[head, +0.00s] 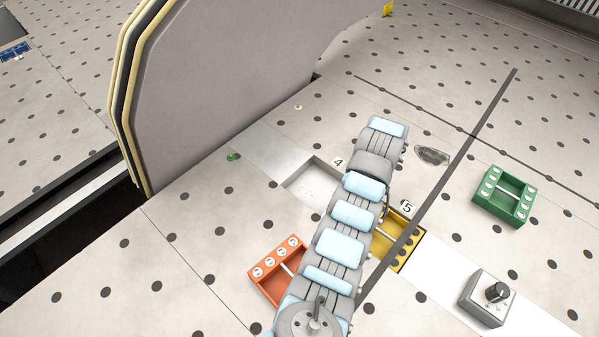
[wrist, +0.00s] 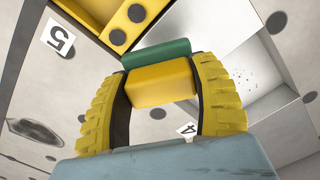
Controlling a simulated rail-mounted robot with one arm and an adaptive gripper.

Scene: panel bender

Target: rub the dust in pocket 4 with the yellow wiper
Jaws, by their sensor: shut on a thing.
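The yellow wiper (wrist: 160,84), a yellow block with a green strip (wrist: 157,53) at its far side, sits between the two yellow ribbed fingers of my gripper (wrist: 160,75) in the wrist view. The fingers are shut on it. Pocket 4 (head: 306,186) is a square metal recess by the label "4" (head: 338,162) in the head view; my arm covers its right side. In the wrist view pocket 4 (wrist: 262,112) lies right of the wiper, with dark dust specks (wrist: 243,76) in it. The wiper looks apart from the dust. My arm hides the gripper in the head view.
A yellow holder (head: 408,250) sits by label "5" (head: 406,206). An orange holder (head: 262,279), a green holder (head: 504,199), a knob box (head: 487,298) and a clear crumpled piece (head: 432,155) lie around. A tall grey machine part (head: 220,80) stands at the back left.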

